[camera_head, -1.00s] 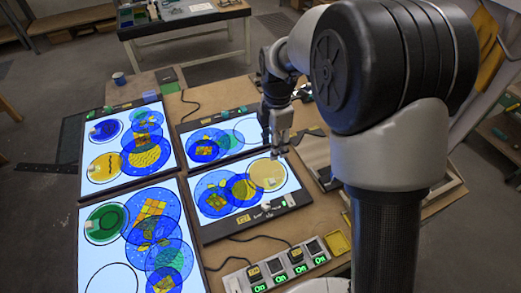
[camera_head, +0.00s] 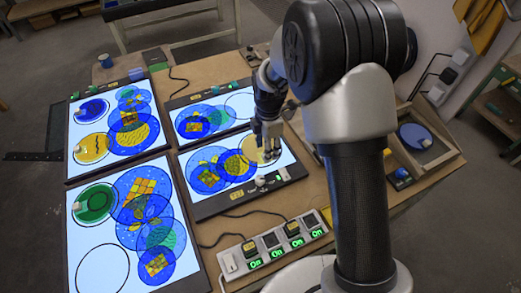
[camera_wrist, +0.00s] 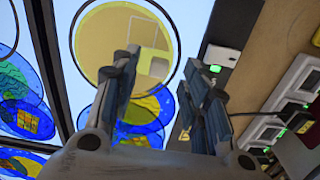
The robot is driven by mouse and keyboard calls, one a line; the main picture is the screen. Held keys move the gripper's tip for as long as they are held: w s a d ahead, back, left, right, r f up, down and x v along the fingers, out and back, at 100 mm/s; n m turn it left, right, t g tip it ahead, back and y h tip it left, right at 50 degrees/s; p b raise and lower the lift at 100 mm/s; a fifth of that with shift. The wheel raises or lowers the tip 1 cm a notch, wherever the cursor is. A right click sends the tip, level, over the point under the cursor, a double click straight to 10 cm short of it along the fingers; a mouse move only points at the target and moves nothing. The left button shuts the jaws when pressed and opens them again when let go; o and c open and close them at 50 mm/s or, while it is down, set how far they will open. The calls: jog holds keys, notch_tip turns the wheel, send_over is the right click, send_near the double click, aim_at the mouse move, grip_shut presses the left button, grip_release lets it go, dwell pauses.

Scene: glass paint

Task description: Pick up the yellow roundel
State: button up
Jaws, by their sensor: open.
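A yellow roundel (camera_head: 251,147) lies inside a black ring at the right end of the lower right light panel (camera_head: 222,207). My gripper (camera_head: 270,148) is over it and partly covers it in the head view. In the wrist view the roundel (camera_wrist: 115,35) is a translucent yellow disc with a pale knob (camera_wrist: 158,68) on it, seen beyond the finger tips. My gripper (camera_wrist: 168,72) is open and empty, with the fingers spread apart. A second yellow roundel (camera_head: 90,149) lies on the upper left panel.
Overlapping blue discs with yellow pieces (camera_head: 205,178) lie left of the roundel. A power strip (camera_head: 270,250) with lit switches stands in front of the panel. A green roundel (camera_head: 95,204) is on the lower left panel. A blue roundel (camera_head: 415,137) sits in a tray at right.

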notch_tip(320, 180, down, 3)
jog(key=shift+r, duration=0.1)
jog(key=shift+r, duration=0.1)
jog(key=shift+c, duration=0.2)
grip_shut()
